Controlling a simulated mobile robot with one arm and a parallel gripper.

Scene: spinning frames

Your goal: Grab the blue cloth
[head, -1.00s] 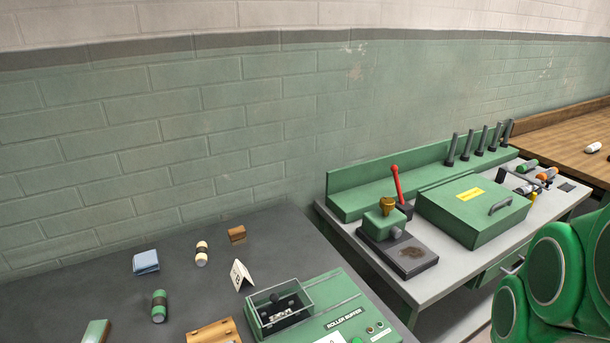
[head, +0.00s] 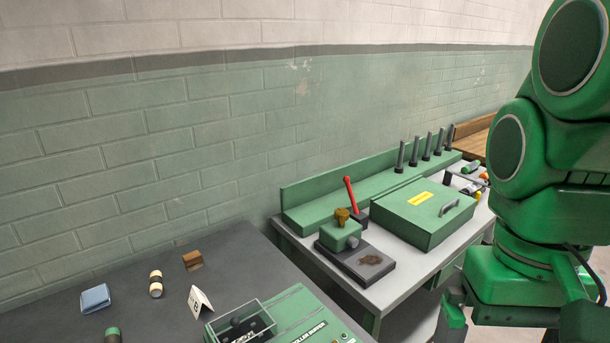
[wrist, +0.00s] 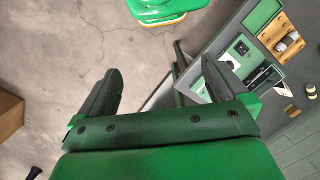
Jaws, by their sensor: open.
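The blue cloth (head: 95,298) is a small folded light-blue pad lying on the dark table top (head: 60,325) at the lower left of the head view. I cannot make it out in the wrist view.
A cream-and-black roller (head: 156,284), a wooden block (head: 193,260), a folded sign card (head: 200,300) and a green roller buffer machine (head: 290,315) share the cloth's table. A second table holds a green case (head: 424,213) and a red-levered press (head: 342,232).

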